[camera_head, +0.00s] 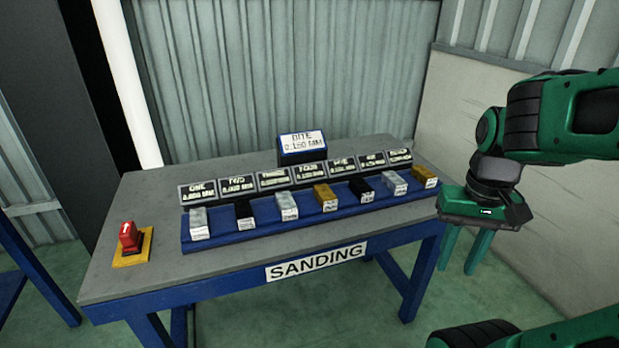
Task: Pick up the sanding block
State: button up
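Several small blocks stand in a row on a blue rack (275,235) on the grey table: a grey block (199,223) at the left end, a black block (244,215), a second grey block (287,206), a gold block (325,198), a second black block (361,190), a third grey block (395,183) and a gold block (425,177) at the right end. I cannot tell which one is the sanding block. My gripper (457,270) hangs at the right, beyond the table's right end, fingers down, apart and empty.
Tilted label plates (274,178) stand behind the blocks. A blue sign (302,146) reading "BITE 0.150 MM" stands behind them. A red object (130,237) sits on a yellow pad (132,260) at left. A "SANDING" label (316,261) is on the table's front. Walls stand behind and right.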

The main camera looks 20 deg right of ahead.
aim_at(132, 239)
jog(key=u, duration=0.4)
jog(key=i, duration=0.85)
jog(key=u, duration=0.8)
